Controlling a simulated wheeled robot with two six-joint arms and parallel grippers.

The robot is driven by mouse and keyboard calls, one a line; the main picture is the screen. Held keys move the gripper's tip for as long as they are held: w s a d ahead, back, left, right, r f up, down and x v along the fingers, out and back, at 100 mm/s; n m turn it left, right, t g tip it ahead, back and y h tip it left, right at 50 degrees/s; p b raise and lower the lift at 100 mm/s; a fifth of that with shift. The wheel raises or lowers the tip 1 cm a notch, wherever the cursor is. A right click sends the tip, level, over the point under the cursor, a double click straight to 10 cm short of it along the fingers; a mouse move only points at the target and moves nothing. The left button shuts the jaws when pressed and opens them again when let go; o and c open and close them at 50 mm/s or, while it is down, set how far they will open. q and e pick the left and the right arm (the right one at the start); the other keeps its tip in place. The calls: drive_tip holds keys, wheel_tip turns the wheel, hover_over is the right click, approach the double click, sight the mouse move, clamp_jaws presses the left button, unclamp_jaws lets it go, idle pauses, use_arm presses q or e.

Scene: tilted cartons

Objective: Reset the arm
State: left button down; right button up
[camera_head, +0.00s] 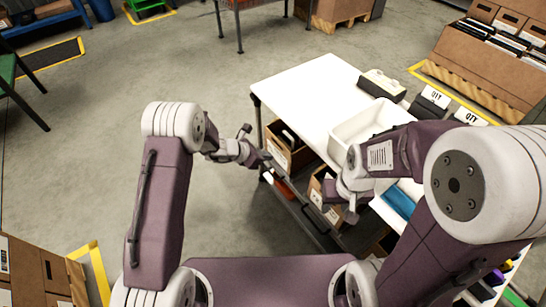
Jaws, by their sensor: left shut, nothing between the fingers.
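My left gripper (262,158) is in the middle of the view, just left of the white table's near-left edge. It is shut and holds nothing. My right gripper (332,192) is at the near edge of the table, in front of the white bin. Its fingers are small and partly hidden by its own wrist, so its opening cannot be made out.
Tilted cartons with files (485,62) are at the right. Grey floor (75,135) is clear at the left.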

use_arm(q)
drive_tip(key=v, duration=0.3)
drive_tip(key=shift+s+a+r, duration=0.1)
drive_tip(key=shift+a+r, duration=0.1)
drive_tip(key=shift+a, duration=0.05)
